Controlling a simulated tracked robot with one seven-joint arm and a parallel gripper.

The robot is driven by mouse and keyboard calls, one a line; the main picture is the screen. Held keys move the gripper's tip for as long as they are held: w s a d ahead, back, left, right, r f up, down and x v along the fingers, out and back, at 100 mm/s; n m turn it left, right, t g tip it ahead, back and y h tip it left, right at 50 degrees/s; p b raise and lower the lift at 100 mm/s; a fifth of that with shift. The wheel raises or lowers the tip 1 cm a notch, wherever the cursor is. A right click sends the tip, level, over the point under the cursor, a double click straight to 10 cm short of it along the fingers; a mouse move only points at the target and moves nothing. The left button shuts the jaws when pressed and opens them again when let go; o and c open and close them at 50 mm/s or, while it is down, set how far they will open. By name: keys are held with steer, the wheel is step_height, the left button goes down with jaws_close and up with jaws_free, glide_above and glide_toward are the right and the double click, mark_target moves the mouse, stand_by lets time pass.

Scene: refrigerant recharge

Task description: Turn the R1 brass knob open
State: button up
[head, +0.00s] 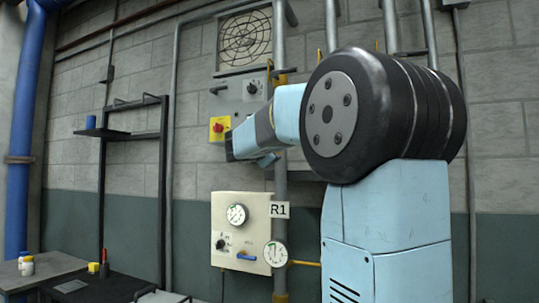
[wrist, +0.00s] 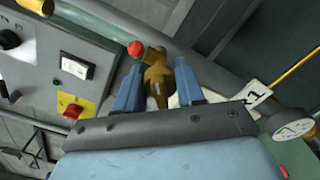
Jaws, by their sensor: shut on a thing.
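In the wrist view, the R1 brass knob (wrist: 156,76) sits between the two blue fingers of my gripper (wrist: 158,68), which are shut on it. Its lower part is partly hidden by the fingers and the gripper body. The R1 tag (wrist: 256,97) is to the right of the fingers. In the head view, my gripper (head: 250,150) is in front of the wall pipe, above the R1 tag (head: 279,210); the knob is hidden there behind my arm, and the fingertips are hard to make out.
A red ball-shaped part (wrist: 135,48) is close beside the left finger. A grey control box (wrist: 45,60) and a yellow plate with a red button (wrist: 70,104) are to the left. A gauge panel (head: 225,240) is below my gripper, with a round gauge (head: 274,253) beside it.

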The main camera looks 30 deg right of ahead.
steer(key=m, duration=0.4)
steer(key=shift+s+d+f+m, duration=0.1)
steer(key=shift+d+m, duration=0.1)
steer(key=shift+m, duration=0.1)
steer(key=shift+f+m, duration=0.1)
steer(key=shift+m, duration=1.4)
steer(key=shift+f, duration=0.1)
steer(key=o, duration=1)
steer(key=shift+s+a, duration=0.25)
steer(key=shift+a, duration=0.25)
steer(key=v, duration=1.2)
steer(key=shift+s+a, duration=0.2)
steer(key=shift+s, duration=0.1)
